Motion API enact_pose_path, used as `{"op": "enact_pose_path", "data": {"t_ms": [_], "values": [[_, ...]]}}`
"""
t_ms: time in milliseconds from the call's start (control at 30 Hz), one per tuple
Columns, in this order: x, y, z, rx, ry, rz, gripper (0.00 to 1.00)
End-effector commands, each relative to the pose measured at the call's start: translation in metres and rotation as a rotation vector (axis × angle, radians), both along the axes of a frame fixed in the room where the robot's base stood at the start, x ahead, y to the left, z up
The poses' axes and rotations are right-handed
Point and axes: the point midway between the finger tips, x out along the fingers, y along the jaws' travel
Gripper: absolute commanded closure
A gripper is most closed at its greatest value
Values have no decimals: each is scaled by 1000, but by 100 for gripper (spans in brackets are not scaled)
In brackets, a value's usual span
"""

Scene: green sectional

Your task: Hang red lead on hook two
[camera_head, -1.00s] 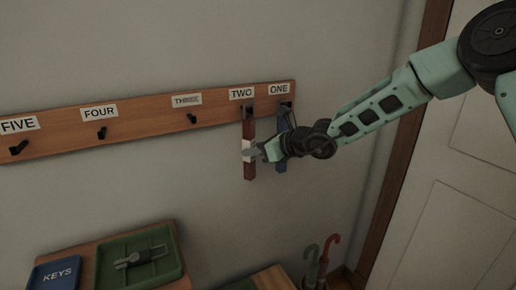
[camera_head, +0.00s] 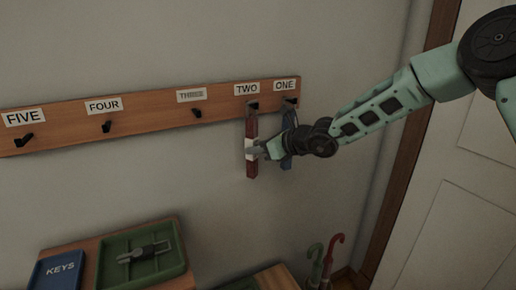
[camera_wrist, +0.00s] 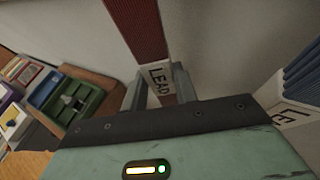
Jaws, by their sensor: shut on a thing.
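The red lead (camera_head: 251,166) is a long red strip with a white label band, upright against the wall below the TWO label. Its top end is at hook two (camera_head: 252,105); I cannot tell whether its loop is around the hook. My gripper (camera_head: 254,151) is shut on the red lead at its white band. In the wrist view the red lead (camera_wrist: 138,27) rises between my fingers, with LEAD readable on its label. A blue lead (camera_head: 287,150) hangs below hook one (camera_head: 290,101), just right of my gripper and partly hidden by it.
The wooden hook board (camera_head: 150,112) also has hooks three, four and five, all empty. Below stand a green tray (camera_head: 112,283) with a grey object in it, a blue KEYS tray (camera_head: 58,272), and umbrellas (camera_head: 328,262) at the lower right. The wall left of the leads is clear.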

Motion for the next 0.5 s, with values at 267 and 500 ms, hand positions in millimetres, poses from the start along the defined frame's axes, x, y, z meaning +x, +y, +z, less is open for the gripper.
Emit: {"op": "enact_pose_path", "data": {"t_ms": [267, 500], "values": [[0, 0, 0, 1, -1, 0, 46], [0, 0, 0, 0, 0, 0, 46]]}}
